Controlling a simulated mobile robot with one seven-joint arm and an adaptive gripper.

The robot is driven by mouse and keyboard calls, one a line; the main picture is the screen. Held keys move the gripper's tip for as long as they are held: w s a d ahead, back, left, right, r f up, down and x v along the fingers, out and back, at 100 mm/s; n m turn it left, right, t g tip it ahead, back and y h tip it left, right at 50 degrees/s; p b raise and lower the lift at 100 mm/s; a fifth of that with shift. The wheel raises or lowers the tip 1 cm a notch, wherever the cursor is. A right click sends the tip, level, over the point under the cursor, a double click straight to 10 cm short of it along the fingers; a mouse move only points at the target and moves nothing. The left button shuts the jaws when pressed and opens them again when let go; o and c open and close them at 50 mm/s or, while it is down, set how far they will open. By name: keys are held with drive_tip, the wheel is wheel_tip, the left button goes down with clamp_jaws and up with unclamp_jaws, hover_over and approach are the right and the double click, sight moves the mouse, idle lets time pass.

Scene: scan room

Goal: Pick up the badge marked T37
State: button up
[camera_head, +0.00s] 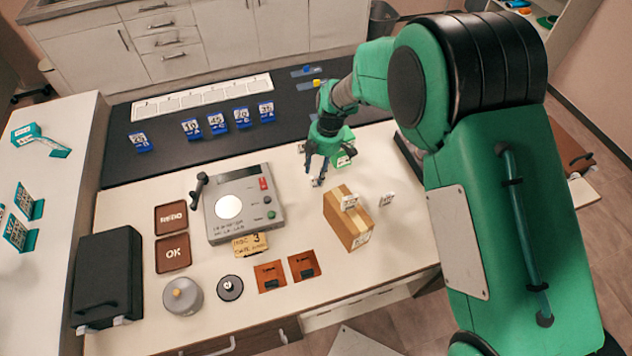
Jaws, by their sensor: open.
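My gripper (315,172) is open and points down over the middle of the white table (120,210), just right of the grey device. A small pale item (318,182) shows at its fingertips; I cannot tell whether they touch it. Small white tags are near: one on the cardboard box (350,202), one on the table right of that box (387,199), and one left of my gripper (301,148). The lettering on these is too small to read, so I cannot tell which is T37.
A cardboard box (346,224) stands close in front of my gripper. The grey device (240,212) is to the left. REDO (171,218) and OK (173,254) trays and a black case (107,272) are farther left. Several blue-based tags (215,122) stand on the dark rear surface.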

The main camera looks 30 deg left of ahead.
sight(316, 178)
drive_tip(key=shift+s+a+f+b, duration=0.1)
drive_tip(key=shift+a+f+b, duration=0.1)
drive_tip(key=shift+f, duration=0.95)
drive_tip(key=shift+s+a+f+b, duration=0.1)
drive_tip(key=shift+a+f+b, duration=0.1)
drive_tip(key=shift+f, duration=0.95)
drive_tip(key=shift+d, duration=0.1)
clamp_jaws()
